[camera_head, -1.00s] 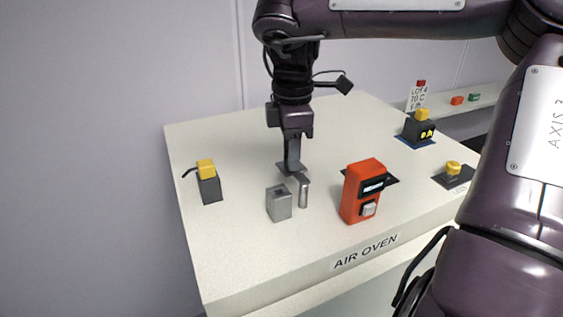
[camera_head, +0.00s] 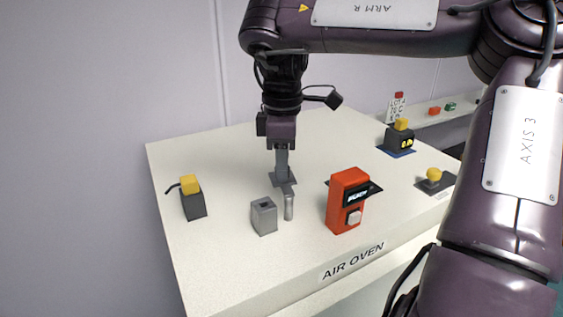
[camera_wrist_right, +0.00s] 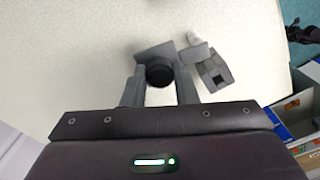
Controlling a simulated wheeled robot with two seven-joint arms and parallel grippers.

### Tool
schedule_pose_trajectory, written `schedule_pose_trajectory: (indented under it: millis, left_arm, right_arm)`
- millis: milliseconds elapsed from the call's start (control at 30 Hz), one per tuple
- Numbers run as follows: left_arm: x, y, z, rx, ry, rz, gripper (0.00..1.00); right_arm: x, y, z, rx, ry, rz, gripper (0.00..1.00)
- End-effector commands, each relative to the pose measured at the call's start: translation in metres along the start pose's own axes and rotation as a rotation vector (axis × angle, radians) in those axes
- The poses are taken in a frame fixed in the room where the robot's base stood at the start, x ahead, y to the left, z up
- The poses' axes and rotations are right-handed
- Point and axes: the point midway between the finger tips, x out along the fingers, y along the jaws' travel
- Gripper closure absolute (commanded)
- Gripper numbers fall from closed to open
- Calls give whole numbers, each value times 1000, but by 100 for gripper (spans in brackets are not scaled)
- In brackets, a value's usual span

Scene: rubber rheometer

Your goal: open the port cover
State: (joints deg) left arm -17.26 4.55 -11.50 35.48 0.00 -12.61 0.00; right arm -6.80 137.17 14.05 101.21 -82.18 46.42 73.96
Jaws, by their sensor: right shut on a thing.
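A flat grey plate, which looks like the port cover (camera_wrist_right: 149,53), lies near the middle of the oven top, with a black round knob (camera_wrist_right: 160,73) on it. My right gripper (camera_head: 282,178) points straight down at this plate in the head view. In the right wrist view its two fingers (camera_wrist_right: 160,86) are on either side of the knob and shut on it. The fingers hide part of the plate. Whether the plate lies flat or is lifted is hard to tell. My left gripper is not in view.
A grey box with a dark opening (camera_head: 263,217) and a silver cylinder (camera_head: 289,208) stand close in front of the gripper. A red device (camera_head: 346,205) is to the right. A dark block with yellow top (camera_head: 193,204) stands left. The oven top (camera_head: 225,262) is clear at front left.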

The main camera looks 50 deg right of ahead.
Motion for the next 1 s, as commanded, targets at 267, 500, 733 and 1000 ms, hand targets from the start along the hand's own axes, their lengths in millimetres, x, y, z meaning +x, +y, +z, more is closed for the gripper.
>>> schedule_pose_trajectory:
  millis: [267, 500, 733, 1000]
  left_arm:
    - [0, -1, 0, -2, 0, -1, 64]
    - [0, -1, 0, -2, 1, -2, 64]
    - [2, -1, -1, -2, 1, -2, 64]
    - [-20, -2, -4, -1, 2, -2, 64]
  right_arm:
    - [0, 0, 0, -1, 0, 0, 52]
    - [-1, 0, 0, -1, -1, 1, 52]
    - [-26, 1, 0, 2, -2, 7, 52]
    - [-72, 0, 0, -1, 1, -1, 52]
